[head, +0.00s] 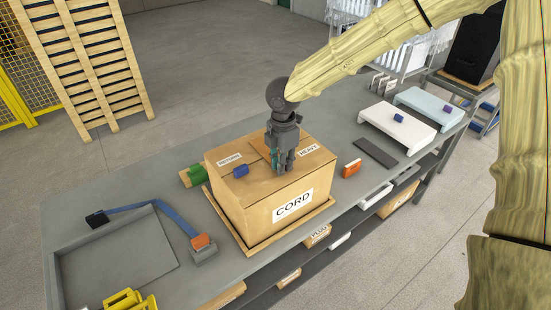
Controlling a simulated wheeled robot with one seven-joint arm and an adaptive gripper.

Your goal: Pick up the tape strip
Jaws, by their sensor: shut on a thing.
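The cardboard box (232,203) marked CORD stands on the grey bench. A brown tape strip (260,146) shows on the box top, just left of and behind my gripper, which hides part of it. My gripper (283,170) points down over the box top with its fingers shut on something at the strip. The fingers hide the gripped part, and I cannot tell whether the strip is lifted clear of the box.
A green block (197,173) and an orange block (352,168) flank the box. A grey tray (120,254) is at left, a white stand (398,128) at right. A dark flat bar (375,153) lies between.

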